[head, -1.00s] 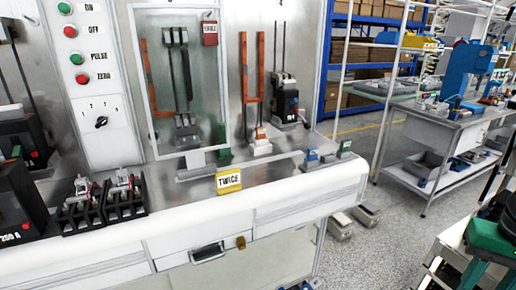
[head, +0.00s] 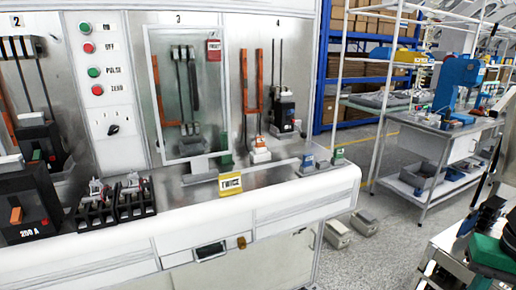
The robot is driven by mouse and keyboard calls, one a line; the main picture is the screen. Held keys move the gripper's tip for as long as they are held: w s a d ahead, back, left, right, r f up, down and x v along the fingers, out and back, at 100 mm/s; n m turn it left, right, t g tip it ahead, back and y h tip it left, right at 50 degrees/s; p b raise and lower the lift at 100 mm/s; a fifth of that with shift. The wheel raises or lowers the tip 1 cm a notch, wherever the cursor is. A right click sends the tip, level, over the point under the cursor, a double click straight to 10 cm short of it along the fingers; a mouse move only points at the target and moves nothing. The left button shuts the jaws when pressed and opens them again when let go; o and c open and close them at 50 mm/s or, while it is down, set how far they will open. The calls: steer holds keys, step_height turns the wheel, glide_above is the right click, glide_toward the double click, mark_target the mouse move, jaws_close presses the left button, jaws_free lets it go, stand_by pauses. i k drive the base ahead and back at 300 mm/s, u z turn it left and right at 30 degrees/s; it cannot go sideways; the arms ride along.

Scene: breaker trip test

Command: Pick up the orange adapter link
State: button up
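I cannot say for certain which piece is the orange adapter link. A small orange piece (head: 260,141) sits on a white block at the foot of bay 4, left of a black breaker (head: 284,112). Tall orange bars (head: 253,82) stand upright on the panel behind it. Another orange bar (head: 157,100) stands at the left edge of the clear cover in bay 3. My gripper does not show in the head view.
The white bench ledge (head: 290,192) carries a yellow TWICE sign (head: 230,184), small blue (head: 308,160) and green (head: 338,153) blocks, and black trays (head: 134,197). A 250 A breaker (head: 30,200) stands at left.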

mark_target(260, 140)
steer(key=u, duration=0.2)
steer(key=i, duration=1)
steer(key=u, duration=0.3)
